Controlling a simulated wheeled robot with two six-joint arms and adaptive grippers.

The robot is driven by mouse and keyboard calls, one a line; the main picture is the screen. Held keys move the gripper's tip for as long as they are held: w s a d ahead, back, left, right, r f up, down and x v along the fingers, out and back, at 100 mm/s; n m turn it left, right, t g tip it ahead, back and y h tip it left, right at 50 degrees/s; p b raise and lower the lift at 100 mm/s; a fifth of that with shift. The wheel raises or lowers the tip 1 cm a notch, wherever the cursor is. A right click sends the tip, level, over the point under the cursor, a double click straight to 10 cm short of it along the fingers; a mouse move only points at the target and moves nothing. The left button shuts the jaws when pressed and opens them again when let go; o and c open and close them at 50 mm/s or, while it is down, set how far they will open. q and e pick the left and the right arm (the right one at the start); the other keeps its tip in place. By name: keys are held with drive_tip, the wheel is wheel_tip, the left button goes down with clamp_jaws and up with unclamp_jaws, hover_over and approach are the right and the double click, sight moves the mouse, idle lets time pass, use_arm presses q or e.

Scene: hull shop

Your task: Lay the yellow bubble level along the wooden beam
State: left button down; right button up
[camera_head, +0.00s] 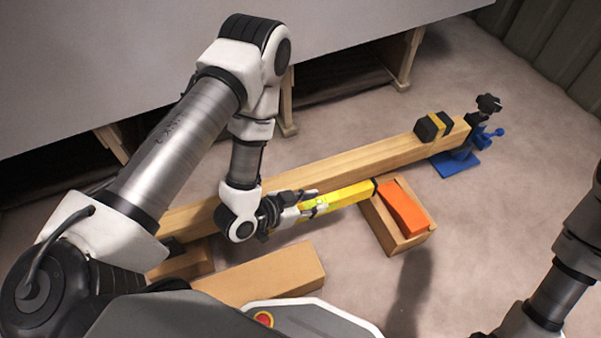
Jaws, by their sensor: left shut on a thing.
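The yellow bubble level (345,196) has a black end cap and points up and to the right. My left gripper (303,205) is shut on its near end. The wooden beam (345,165) runs diagonally from lower left to upper right. The level appears along the near side of the beam, roughly parallel to it; I cannot tell its height or whether it touches the beam. My left arm hides part of the beam's left stretch. My right arm shows at the right edge, but its gripper is out of view.
A black-and-yellow object (433,126) sits on the beam, near a blue support (455,163). Another wooden block (265,275) lies in front. The floor at right is clear.

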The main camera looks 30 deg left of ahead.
use_arm(q)
drive_tip(key=w+a+b, duration=0.1)
drive_tip(key=w+a, duration=0.2)
drive_tip(key=w+a+f+b, duration=0.1)
drive_tip(key=w+a, duration=0.2)
drive_tip(key=w+a+b, duration=0.2)
drive_tip(key=w+a, duration=0.1)
drive_tip(key=shift+w+a+f, duration=0.25)
drive_tip(key=shift+w+a, duration=0.1)
drive_tip(key=shift+a, duration=0.05)
drive_tip(key=f+b, duration=0.3)
drive_tip(key=f, duration=0.1)
drive_tip(key=shift+w+a, duration=0.25)
drive_tip(key=shift+a, duration=0.05)
drive_tip(key=shift+r, duration=0.3)
drive_tip(key=c, duration=0.8)
unclamp_jaws()
drive_tip(key=p+v, duration=0.7)
drive_tip(key=v, duration=0.4)
drive_tip(key=s+d+f+n+g+y, duration=0.3)
drive_tip(key=s+f+g, duration=0.1)
drive_tip(key=s, duration=0.6)
drive_tip(key=s+d+f+n+g+y, duration=0.3)
drive_tip(key=s+f+n+g, duration=0.1)
drive_tip(key=s, duration=0.6)
drive_tip(key=shift+d+f+g, duration=0.15)
drive_tip(key=shift+f+g, duration=0.3)
drive_tip(key=shift+g, duration=0.75)
